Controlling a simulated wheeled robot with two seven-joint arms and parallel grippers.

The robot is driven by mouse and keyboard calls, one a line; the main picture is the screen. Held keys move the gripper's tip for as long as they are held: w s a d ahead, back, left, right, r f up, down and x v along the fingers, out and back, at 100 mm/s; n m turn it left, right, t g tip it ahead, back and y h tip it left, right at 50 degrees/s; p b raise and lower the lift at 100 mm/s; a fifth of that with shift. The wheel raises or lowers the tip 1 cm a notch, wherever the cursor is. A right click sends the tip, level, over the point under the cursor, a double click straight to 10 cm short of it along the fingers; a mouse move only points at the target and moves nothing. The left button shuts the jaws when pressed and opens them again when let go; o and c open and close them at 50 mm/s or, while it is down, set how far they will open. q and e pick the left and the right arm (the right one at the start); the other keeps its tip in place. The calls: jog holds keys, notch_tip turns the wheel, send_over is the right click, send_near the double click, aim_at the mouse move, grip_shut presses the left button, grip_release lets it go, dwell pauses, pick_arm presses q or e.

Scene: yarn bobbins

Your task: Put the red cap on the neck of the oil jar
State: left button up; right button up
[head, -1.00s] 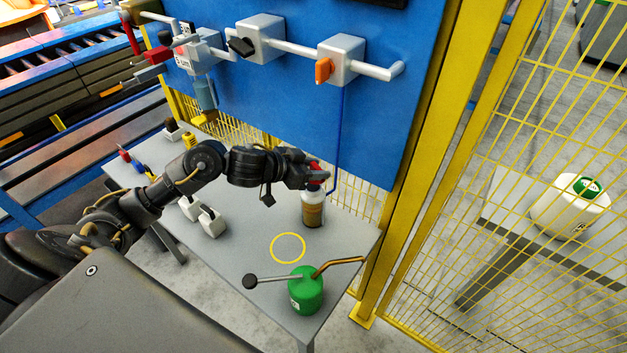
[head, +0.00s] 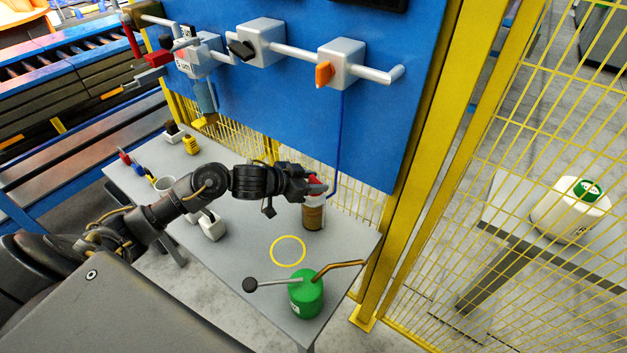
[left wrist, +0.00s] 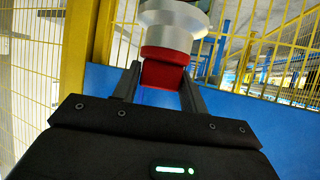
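The oil jar (head: 313,216), clear with brown oil and a pale upper part, stands upright at the back right of the grey table. My left gripper (head: 312,187) is at the jar's top, shut on the red cap (head: 317,186). In the left wrist view the red cap (left wrist: 165,70) sits between the two fingers (left wrist: 160,85), up against the pale top of the jar (left wrist: 172,25). The neck is hidden, so I cannot tell how far the cap is on it. My right gripper is not in view.
A green oil can (head: 306,295) with a copper spout stands at the table's front right, near a yellow ring marking (head: 288,251). White blocks (head: 212,227) and a white cup (head: 165,185) are to the left. A blue panel (head: 290,100) with valves rises behind.

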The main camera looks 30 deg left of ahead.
pick_arm(q)
jog(key=o, duration=0.3)
jog(key=shift+r, duration=0.1)
jog(key=shift+s+a+r, duration=0.1)
jog(key=shift+r, duration=0.05)
jog(key=b+v, duration=0.1)
jog(key=v, duration=1)
jog(key=shift+s+a+r, duration=0.15)
jog(key=shift+s+a, duration=0.05)
jog(key=shift+s, duration=0.05)
